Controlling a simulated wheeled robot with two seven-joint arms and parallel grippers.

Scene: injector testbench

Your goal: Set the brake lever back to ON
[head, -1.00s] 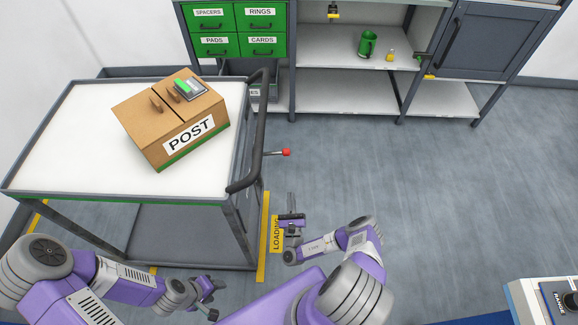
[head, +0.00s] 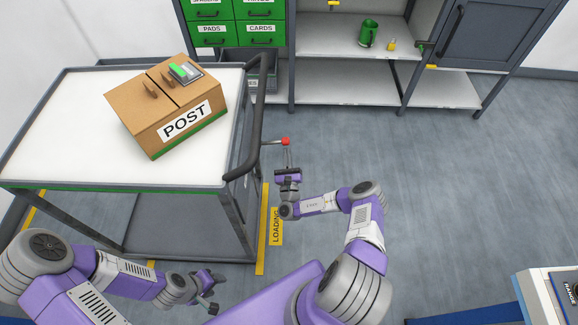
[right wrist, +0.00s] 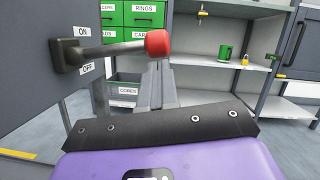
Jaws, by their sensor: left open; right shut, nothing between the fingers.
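The brake lever (head: 274,143) is a metal rod with a red knob (head: 285,141), sticking out from the handle side of the cart. In the right wrist view the lever (right wrist: 110,49) comes out of a dark mount, roughly level, with an ON label (right wrist: 83,31) above and an OFF label (right wrist: 87,69) below. My right gripper (head: 288,165) is shut and empty, its fingers pointing at the knob. In the right wrist view its fingertips (right wrist: 157,68) are just below the red knob; I cannot tell if they touch. My left gripper (head: 213,291) is open and empty, low beside the cart.
The white-topped cart (head: 60,130) carries a cardboard POST box (head: 165,110). A black push handle (head: 256,120) stands close beside the lever. A shelf unit (head: 345,85) is behind.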

